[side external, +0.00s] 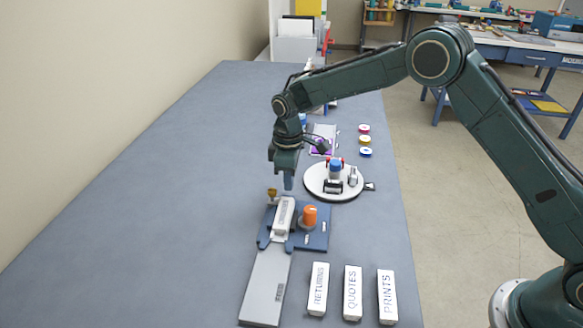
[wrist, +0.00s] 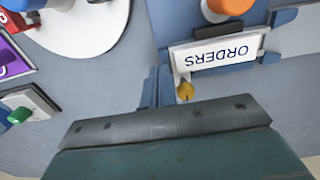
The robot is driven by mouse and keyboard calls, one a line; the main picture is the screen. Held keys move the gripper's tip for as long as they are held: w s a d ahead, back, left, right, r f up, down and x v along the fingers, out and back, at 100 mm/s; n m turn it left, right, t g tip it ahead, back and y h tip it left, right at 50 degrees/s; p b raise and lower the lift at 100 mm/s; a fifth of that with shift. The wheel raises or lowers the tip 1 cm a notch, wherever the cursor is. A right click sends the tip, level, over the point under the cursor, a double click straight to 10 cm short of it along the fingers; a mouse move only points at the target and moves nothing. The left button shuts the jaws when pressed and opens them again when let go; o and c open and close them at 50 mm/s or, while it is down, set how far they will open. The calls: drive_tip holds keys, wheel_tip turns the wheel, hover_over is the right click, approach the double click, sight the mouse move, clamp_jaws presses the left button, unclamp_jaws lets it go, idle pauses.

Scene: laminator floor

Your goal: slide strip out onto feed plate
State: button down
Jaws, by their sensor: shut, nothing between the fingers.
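The white strip (side external: 284,218) lies in a blue fixture (side external: 318,238). In the wrist view the strip (wrist: 218,53) reads ORDERS, upside down. My gripper (side external: 288,184) is shut and empty, pointing down just beyond the strip's far end. In the wrist view its fingertips (wrist: 157,88) are left of a small brass knob (wrist: 185,91) at the strip's end. I cannot tell whether they touch anything.
An orange knob (side external: 310,215) stands on the fixture, right of the strip. A round white turntable (side external: 318,186) with small items is behind it. White blocks labelled RETURNS (side external: 318,289), QUOTES (side external: 352,293) and PRINTS (side external: 387,297) lie at the near right. The bench's left side is clear.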

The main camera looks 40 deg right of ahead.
sight(287, 199)
drive_tip(key=shift+f, duration=1.05)
drive_tip(key=shift+r, duration=0.3)
idle(0.6)
drive_tip(key=shift+s+a, duration=0.2)
drive_tip(key=shift+s+a, duration=0.65)
drive_tip(key=shift+s, duration=0.05)
drive_tip(key=shift+s+a, duration=0.1)
drive_tip(key=shift+a, duration=0.05)
idle(0.7)
